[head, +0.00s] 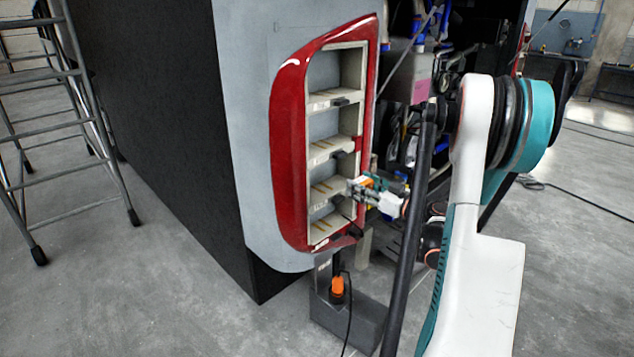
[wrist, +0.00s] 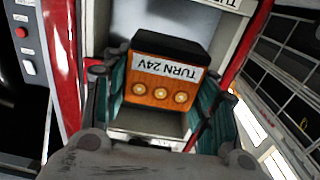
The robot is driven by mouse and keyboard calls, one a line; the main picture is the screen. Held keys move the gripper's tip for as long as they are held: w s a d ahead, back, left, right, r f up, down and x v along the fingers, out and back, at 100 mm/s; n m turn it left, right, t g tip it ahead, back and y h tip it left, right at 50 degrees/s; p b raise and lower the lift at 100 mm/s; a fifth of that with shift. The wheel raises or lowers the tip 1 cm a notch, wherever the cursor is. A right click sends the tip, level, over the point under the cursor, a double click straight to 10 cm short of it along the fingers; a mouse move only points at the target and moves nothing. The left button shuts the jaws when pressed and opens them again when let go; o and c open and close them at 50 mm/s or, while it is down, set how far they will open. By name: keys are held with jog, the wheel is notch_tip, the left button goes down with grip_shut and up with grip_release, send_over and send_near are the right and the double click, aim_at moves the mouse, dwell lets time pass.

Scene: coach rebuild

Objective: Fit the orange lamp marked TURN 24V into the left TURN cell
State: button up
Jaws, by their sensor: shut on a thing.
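In the wrist view a pale cell (wrist: 150,122) lies behind the lamp. A partly cut-off label reading TURN (wrist: 230,4) is at the top. The lamp's depth relative to the cell is unclear.
The housing has several stacked cells with pale dividers. A dark vehicle side (head: 150,110) is at left, with a ladder (head: 65,120) beyond. An orange plug (head: 337,286) with a black cable is below the housing. Open floor lies at lower left.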

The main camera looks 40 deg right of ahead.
aim_at(316, 172)
jog(key=w+b, duration=0.1)
jog(key=w, duration=0.4)
jog(key=w+a+b, duration=0.1)
jog(key=w, duration=0.5)
jog(key=w+b, duration=0.1)
jog(key=w, duration=0.4)
jog(key=shift+w+a+f, duration=0.1)
jog(key=shift+w+a, duration=0.1)
jog(key=shift+w, duration=0.1)
jog(key=shift+f+b, duration=0.85)
jog(key=shift+f, duration=0.8)
jog(key=shift+f, duration=0.2)
jog(key=o, duration=1.1)
jog(key=shift+o, duration=0.2)
jog(key=shift+r, duration=0.1)
jog(key=shift+s+r, duration=0.15)
jog(key=s+p, duration=0.2)
jog(key=s, duration=0.9)
jog(key=shift+s+d+p, duration=0.3)
jog(key=shift+s+d, duration=0.1)
jog(key=shift+d, duration=0.05)
